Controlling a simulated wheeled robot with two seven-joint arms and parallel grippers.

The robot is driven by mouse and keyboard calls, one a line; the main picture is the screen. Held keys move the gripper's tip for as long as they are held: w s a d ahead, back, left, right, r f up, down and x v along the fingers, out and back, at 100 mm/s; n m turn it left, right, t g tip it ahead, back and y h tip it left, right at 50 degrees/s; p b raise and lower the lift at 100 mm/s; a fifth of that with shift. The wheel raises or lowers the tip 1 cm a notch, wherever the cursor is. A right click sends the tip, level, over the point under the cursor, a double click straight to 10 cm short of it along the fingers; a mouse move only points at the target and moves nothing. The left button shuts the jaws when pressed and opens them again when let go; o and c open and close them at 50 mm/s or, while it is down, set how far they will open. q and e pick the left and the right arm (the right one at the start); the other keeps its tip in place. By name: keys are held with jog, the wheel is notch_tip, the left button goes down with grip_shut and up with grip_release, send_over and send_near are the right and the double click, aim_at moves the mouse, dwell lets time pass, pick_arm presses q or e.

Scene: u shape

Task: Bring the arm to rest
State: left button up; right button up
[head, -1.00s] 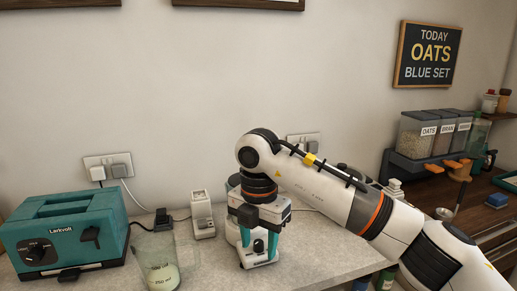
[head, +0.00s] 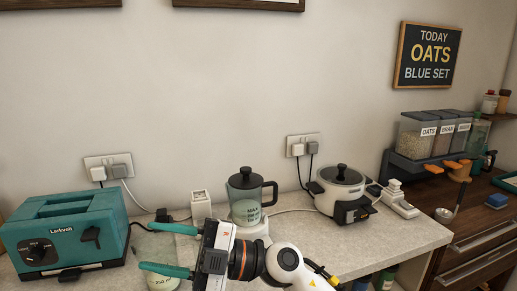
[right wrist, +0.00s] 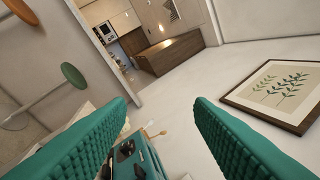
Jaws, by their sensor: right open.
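My right gripper (head: 150,246) is low in the head view, its arm coming in from the bottom right. Its two teal fingers point left and stand apart with nothing between them. In the right wrist view the ribbed teal fingers (right wrist: 158,135) frame an open gap, with the room, wall and a framed picture beyond. The gripper partly covers a glass beaker (head: 162,278) of pale liquid on the counter. My left gripper does not show.
A teal toaster (head: 68,235) stands at the left. A blender-like jug (head: 246,198) and a white cooker (head: 338,190) stand behind and right of the gripper. Power strips and cords lie on the counter (head: 385,240). Grain dispensers (head: 430,135) hang at the right.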

jog(key=w+d+f+m+t+h, duration=0.3)
jog(key=w+d+m+t+h, duration=0.15)
jog(key=d+m+t, duration=0.6)
jog(key=w+d+f+m+t+h, duration=0.35)
jog(key=d+m+t+h, duration=0.3)
jog(key=m+t, duration=0.7)
jog(key=s+d+f+m+g+h, duration=0.3)
jog(key=d+f+m+g+h, duration=0.25)
jog(key=d+f+h, duration=0.65)
jog(key=s+d+f+g+y, duration=0.1)
jog(key=s+d+f+g, duration=0.2)
jog(key=s+f+g, duration=0.55)
jog(key=s+d+f+g+y, duration=0.1)
jog(key=s+d+f+g, duration=0.25)
jog(key=s+f, duration=0.85)
jog(key=s+f+g, duration=0.1)
jog(key=s+f, duration=0.1)
jog(key=f, duration=1)
jog(key=s+f+g, duration=0.1)
jog(key=s+f, duration=0.2)
jog(key=f, duration=1)
jog(key=s+d+f, duration=0.2)
jog(key=s+f, duration=1.2)
jog(key=s, duration=0.1)
jog(key=shift+s+d+f+n+g, duration=0.25)
jog(key=shift+d+f+n+g, duration=0.1)
jog(key=shift+g, duration=0.1)
